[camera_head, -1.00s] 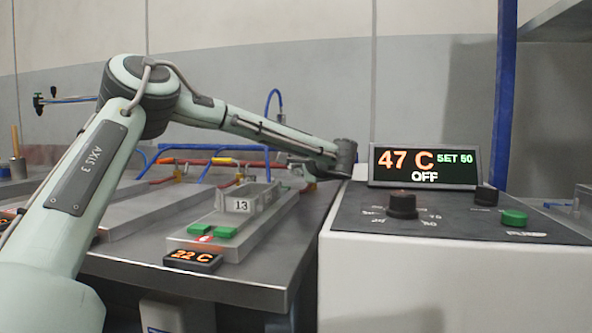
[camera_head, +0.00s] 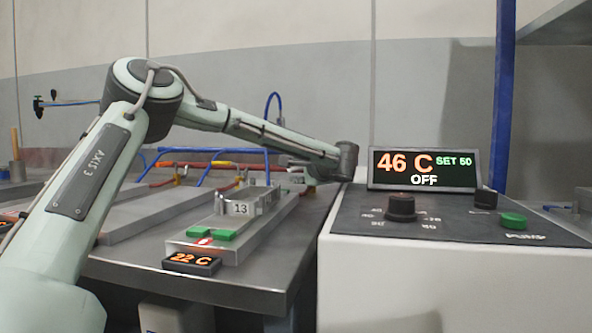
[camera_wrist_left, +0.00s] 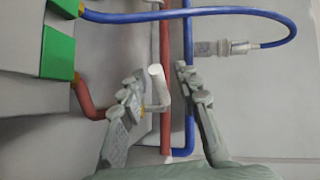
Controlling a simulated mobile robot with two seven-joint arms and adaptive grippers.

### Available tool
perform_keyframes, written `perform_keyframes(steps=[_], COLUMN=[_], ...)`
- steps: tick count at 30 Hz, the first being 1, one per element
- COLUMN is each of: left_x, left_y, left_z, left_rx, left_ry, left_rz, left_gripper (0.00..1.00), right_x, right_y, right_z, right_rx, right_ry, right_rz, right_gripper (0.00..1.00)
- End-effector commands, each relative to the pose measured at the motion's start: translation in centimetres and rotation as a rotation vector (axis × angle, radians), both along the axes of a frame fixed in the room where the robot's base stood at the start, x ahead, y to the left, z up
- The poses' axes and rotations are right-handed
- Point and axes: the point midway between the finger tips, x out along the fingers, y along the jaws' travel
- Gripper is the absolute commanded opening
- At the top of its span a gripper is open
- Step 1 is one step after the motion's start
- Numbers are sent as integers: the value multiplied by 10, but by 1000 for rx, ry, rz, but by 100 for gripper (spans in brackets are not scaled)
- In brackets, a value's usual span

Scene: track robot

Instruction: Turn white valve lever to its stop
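The white valve lever (camera_wrist_left: 157,86) shows in the left wrist view as a short white bar standing over the red pipe. My left gripper (camera_wrist_left: 160,84) is open, with one finger on each side of the lever. The left finger is close to it; I cannot tell whether they touch. A gap shows between the lever and the right finger. In the head view my left gripper (camera_head: 298,168) is small, at the pipes behind the numbered fixture, and the lever cannot be made out there. My right gripper is not in view.
A red pipe (camera_wrist_left: 166,35) and a blue hose (camera_wrist_left: 240,12) run close to the fingers. Green blocks (camera_wrist_left: 57,52) lie at the left. In the head view a control box (camera_head: 400,275) with a display (camera_head: 424,168) reading 46 C, OFF, stands right of the metal table (camera_head: 250,290).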

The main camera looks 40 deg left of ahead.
Motion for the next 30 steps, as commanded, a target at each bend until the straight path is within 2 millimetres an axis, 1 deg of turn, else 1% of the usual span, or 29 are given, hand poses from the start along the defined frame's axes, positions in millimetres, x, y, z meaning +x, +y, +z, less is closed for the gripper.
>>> perform_keyframes(steps=[5, 9, 13, 18, 25, 30], left_x=[-8, -18, -25, -30, -30, -29], left_y=[-19, -41, -57, -66, -67, -62], left_z=[4, 9, 12, 14, 14, 15], left_rx=[-1, 1, 0, 1, 0, -19], left_ry=[0, 0, -1, -1, 0, -20], left_rz=[-3, -4, -3, -1, -1, -5], left_gripper=[32, 32, 32, 32, 32, 11], right_x=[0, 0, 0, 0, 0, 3], right_y=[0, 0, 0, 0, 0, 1], right_z=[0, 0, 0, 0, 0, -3], right_rx=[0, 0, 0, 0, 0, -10], right_ry=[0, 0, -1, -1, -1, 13], right_rz=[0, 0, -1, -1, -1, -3], right_gripper=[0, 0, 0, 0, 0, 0])
